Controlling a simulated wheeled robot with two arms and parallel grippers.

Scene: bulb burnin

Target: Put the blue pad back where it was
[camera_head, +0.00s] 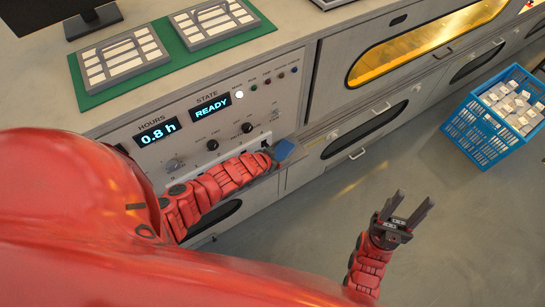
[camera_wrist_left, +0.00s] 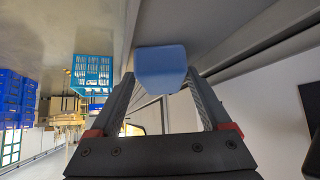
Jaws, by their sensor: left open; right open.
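The blue pad (camera_head: 284,149) shows at the front of the grey control cabinet, right at the tip of my left gripper (camera_head: 271,156). In the left wrist view the blue pad (camera_wrist_left: 160,66) lies between and just beyond the fingertips of my left gripper (camera_wrist_left: 160,84). Those fingers are spread apart. I cannot tell whether either finger touches the pad or what holds it up. My right gripper (camera_head: 403,213) is open and empty above the floor, away from the cabinet. My left arm hides part of the cabinet front.
The cabinet panel has a display reading READY (camera_head: 210,109) and several knobs. Two grey trays lie on a green mat (camera_head: 93,98) on top. A yellow-lit window (camera_head: 420,45) is farther right. A blue crate (camera_head: 486,135) of small boxes stands on open floor.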

